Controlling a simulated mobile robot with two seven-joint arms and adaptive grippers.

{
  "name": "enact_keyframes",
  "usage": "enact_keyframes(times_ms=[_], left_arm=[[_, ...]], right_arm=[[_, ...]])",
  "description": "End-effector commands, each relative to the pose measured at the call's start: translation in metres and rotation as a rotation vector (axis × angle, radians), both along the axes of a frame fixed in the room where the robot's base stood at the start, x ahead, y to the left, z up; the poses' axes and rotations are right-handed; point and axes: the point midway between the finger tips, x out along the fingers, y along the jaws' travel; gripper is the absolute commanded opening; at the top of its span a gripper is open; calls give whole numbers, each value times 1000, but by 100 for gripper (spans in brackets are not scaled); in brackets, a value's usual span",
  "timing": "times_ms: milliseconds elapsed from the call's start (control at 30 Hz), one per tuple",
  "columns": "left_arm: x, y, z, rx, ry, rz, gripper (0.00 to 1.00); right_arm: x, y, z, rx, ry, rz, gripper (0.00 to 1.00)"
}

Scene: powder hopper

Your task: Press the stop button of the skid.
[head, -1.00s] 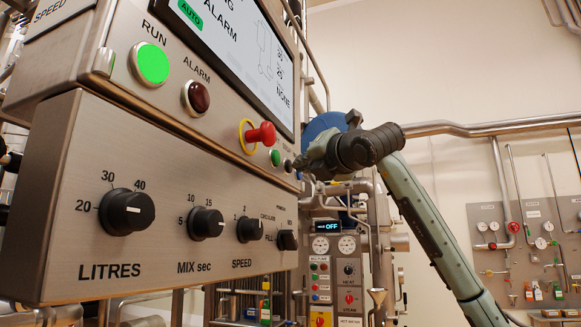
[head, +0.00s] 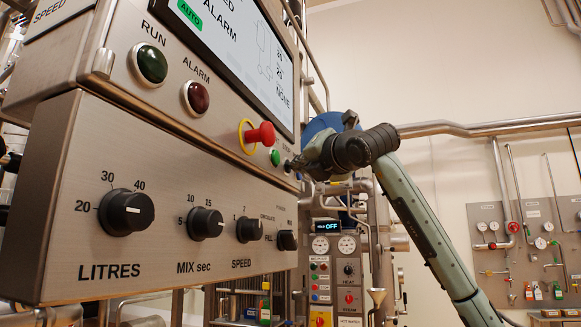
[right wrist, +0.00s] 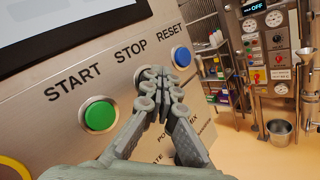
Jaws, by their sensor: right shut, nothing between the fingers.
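The skid's control panel (head: 190,100) fills the left of the head view. In the right wrist view the green START button (right wrist: 100,115) and the blue RESET button (right wrist: 181,57) sit either side of the STOP label. My right gripper (right wrist: 152,83) is shut and empty, its fingertips at the panel over the spot below that label. They hide most of the stop button; only a bit of its rim (right wrist: 138,75) shows. In the head view the right gripper (head: 296,163) is against the panel's right end. The RUN lamp (head: 150,64) is dark. My left gripper is not in view.
A red mushroom knob (head: 262,135) with a yellow ring sticks out left of my gripper. Below are the LITRES dial (head: 126,212) and smaller dials. Pipes and another cabinet (head: 337,270) stand behind. Open space lies right of my arm.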

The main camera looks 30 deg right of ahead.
Motion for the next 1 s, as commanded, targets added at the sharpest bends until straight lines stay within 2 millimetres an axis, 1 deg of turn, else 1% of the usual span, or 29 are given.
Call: enact_keyframes(times_ms=[300,733,1000], left_arm=[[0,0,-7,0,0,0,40],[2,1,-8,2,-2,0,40],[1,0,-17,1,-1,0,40]], right_arm=[[-11,-9,-2,0,1,1,0],[-14,-12,-1,0,0,0,0],[-33,-28,-2,0,-1,-2,0]])
